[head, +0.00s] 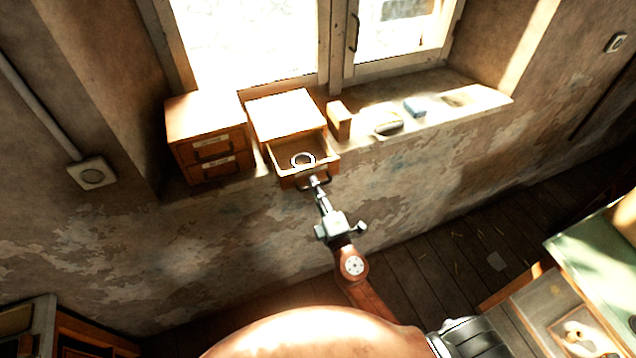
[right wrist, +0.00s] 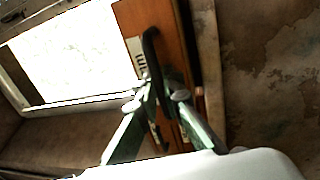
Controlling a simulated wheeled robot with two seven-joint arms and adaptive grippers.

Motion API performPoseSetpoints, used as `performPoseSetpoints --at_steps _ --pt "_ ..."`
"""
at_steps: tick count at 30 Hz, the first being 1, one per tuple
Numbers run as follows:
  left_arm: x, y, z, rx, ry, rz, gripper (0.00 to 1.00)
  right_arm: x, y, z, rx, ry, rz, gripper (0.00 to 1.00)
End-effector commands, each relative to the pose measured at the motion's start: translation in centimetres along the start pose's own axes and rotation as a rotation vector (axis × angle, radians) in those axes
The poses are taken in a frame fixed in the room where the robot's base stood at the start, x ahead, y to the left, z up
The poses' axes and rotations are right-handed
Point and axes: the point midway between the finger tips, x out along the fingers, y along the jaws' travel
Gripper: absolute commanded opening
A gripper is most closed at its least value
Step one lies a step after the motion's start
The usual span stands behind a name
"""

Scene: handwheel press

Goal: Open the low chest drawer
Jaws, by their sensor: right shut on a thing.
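The low wooden chest (head: 287,113) stands on the window sill in the head view. Its drawer (head: 314,155) is pulled out toward me, and a pale ring (head: 303,160) lies inside it. My right gripper (head: 315,182) is at the drawer's front, at its dark handle (head: 326,178). In the right wrist view the gripper fingers (right wrist: 162,97) are closed around the dark bar handle (right wrist: 150,50) on the orange-brown drawer front (right wrist: 170,38) with a white label. The fingers partly hide the handle. My left gripper is not in view.
A two-drawer wooden chest (head: 209,137) with shut drawers stands just left. A small wooden block (head: 339,120), a dark rounded object (head: 388,124) and a blue object (head: 414,107) lie to the right on the sill (head: 470,112). A green-topped table (head: 600,255) is at the right.

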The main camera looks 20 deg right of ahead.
Motion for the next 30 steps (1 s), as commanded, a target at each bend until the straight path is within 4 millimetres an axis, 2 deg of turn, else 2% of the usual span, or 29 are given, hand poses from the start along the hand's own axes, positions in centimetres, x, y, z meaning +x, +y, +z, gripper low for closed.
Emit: performPoseSetpoints --at_steps 5,10,13,16,20,30 --pt "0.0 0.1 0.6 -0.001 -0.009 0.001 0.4 -0.1 -0.1 0.0 0.0 0.0 -0.002 0.16" --pt "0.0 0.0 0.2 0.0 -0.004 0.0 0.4 -0.1 -0.1 0.1 -0.001 -0.001 -0.001 0.16" --pt "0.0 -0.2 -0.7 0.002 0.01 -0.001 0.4 -0.2 -0.1 0.1 -0.001 -0.001 -0.001 0.16" --pt "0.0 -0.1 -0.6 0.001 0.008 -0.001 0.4 -0.8 -0.1 0.1 -0.002 -0.002 -0.001 0.16" --pt "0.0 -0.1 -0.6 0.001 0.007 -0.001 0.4 -2.7 -0.2 0.2 -0.002 -0.003 -0.005 0.16" --pt "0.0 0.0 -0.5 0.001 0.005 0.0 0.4 -9.6 -0.2 0.1 -0.005 0.002 -0.005 0.16"
